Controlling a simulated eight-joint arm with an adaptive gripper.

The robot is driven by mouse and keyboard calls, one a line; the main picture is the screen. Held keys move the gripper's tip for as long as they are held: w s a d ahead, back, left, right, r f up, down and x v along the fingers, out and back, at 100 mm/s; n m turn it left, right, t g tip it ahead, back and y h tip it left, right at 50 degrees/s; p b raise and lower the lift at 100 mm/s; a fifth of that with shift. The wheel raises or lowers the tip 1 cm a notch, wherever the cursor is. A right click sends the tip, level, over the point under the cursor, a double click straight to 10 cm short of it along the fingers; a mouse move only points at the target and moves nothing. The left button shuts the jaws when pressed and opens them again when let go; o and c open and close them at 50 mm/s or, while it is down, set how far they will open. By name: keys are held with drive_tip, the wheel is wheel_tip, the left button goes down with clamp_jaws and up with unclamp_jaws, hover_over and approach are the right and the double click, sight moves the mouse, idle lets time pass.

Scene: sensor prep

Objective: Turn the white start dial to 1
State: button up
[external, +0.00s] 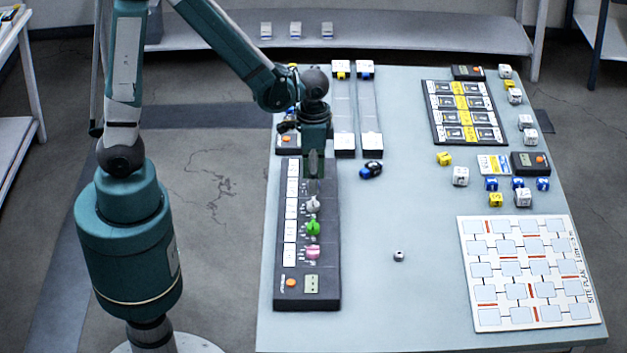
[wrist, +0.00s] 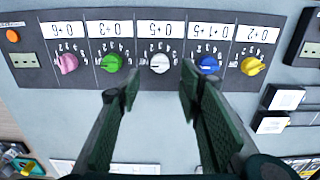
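The white dial (external: 312,204) is on the dark panel (external: 320,285) on the table, in a row of coloured dials. In the wrist view the white dial (wrist: 160,62) is in the middle of the row, upside down to me, with small numbers around it. My gripper (external: 314,178) points down over the panel, just beyond the white dial in the external view. In the wrist view my gripper (wrist: 159,86) is open and empty, its fingers apart on either side of the white dial's line. I cannot read the dial's setting.
The green dial (wrist: 113,63) and blue dial (wrist: 208,65) flank the white one closely. The pink dial (wrist: 67,63) and yellow dial (wrist: 253,66) are farther out. A blue toy car (external: 371,169) is right of the panel. The table's middle is mostly clear.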

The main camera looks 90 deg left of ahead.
sight(313, 200)
drive_tip(key=shift+f, duration=0.1)
drive_tip(key=shift+f+b, duration=0.7)
drive_tip(key=shift+f, duration=3.05)
drive_tip(key=shift+c, duration=0.7)
drive_tip(key=c, duration=0.7)
